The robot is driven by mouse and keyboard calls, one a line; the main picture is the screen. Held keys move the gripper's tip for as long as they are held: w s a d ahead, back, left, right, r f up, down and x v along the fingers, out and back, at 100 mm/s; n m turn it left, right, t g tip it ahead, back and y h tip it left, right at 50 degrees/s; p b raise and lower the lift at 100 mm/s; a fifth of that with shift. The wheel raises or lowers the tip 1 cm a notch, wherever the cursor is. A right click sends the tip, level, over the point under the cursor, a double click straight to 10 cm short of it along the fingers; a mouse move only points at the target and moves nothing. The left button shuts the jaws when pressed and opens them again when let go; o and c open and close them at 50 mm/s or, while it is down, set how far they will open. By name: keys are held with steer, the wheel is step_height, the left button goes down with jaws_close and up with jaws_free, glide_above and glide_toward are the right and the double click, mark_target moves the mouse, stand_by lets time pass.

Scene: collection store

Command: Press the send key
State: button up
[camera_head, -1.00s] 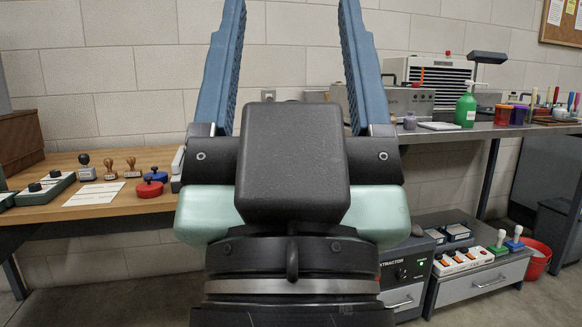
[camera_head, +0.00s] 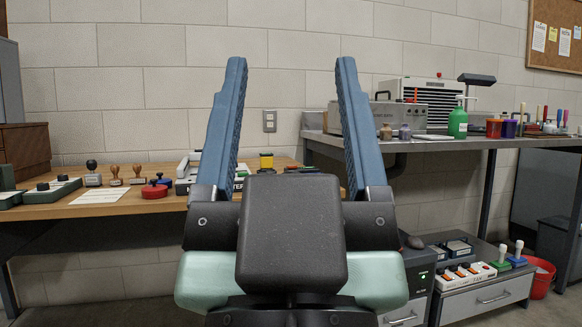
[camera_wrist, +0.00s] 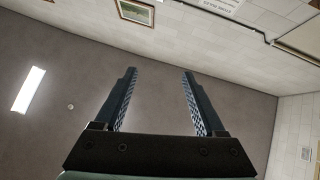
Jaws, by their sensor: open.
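My gripper (camera_head: 292,75) is raised in front of the head camera, its two blue fingers spread wide and empty. In the wrist view my gripper (camera_wrist: 158,75) is also open, with only walls and what looks like ceiling beyond it. I cannot make out a key marked send. A white and dark device (camera_head: 187,172) stands on the wooden table, partly hidden behind the left finger. A white box with orange switches (camera_head: 466,275) sits on the low cabinet at right. My gripper touches none of these.
The wooden table (camera_head: 120,205) at left holds stamps, a red ink pad (camera_head: 154,191) and a paper sheet (camera_head: 100,196). The grey bench (camera_head: 450,144) at right holds a green bottle (camera_head: 458,122) and jars. A red bucket (camera_head: 541,277) stands on the floor.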

jaws_close()
stand_by(1.6)
